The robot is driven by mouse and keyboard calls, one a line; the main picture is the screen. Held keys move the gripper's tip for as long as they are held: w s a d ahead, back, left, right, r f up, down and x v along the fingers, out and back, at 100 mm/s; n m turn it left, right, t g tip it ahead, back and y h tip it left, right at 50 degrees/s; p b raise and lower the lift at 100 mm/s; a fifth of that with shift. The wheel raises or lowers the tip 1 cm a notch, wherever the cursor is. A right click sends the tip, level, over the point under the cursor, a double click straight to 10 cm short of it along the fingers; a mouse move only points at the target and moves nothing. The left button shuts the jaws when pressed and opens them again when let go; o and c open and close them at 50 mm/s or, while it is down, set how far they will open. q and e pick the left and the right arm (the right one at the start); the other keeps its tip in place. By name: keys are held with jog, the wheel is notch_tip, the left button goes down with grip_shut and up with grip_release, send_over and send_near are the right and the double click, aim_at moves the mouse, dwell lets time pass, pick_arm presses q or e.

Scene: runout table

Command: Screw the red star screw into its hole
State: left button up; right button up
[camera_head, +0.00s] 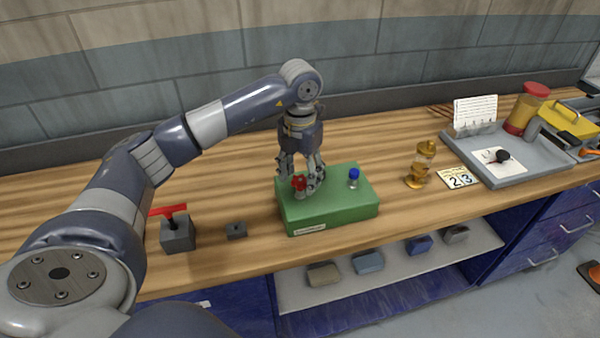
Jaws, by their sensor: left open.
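The green box (335,210) sits on the wooden table, with a small label on its front face. The red star screw (299,182) stands upright at the left part of the box's top. Whether it sits in its hole is hidden. My left gripper (303,178) points down over the screw, its fingers open around or just beside the red head; contact cannot be told. A blue-headed screw (353,177) stands on the right part of the box top. My right gripper is not in view.
To the right stand a brass-coloured object (421,165), a number card (458,179) and a grey tray (508,182). A wall runs behind.

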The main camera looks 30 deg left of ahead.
pick_arm(q)
jog(key=n, duration=0.3)
jog(key=shift+p, duration=0.35)
jog(key=n, duration=0.3)
jog(key=shift+n, duration=0.4)
jog(key=c, duration=1.2)
jog(key=shift+f+m, duration=0.1)
jog(key=shift+m, duration=0.9)
jog(key=shift+m+b, duration=0.4)
jog(key=shift+m, duration=0.9)
jog(key=m+b, duration=0.1)
jog(key=m, duration=0.2)
jog(key=shift+m, duration=0.8)
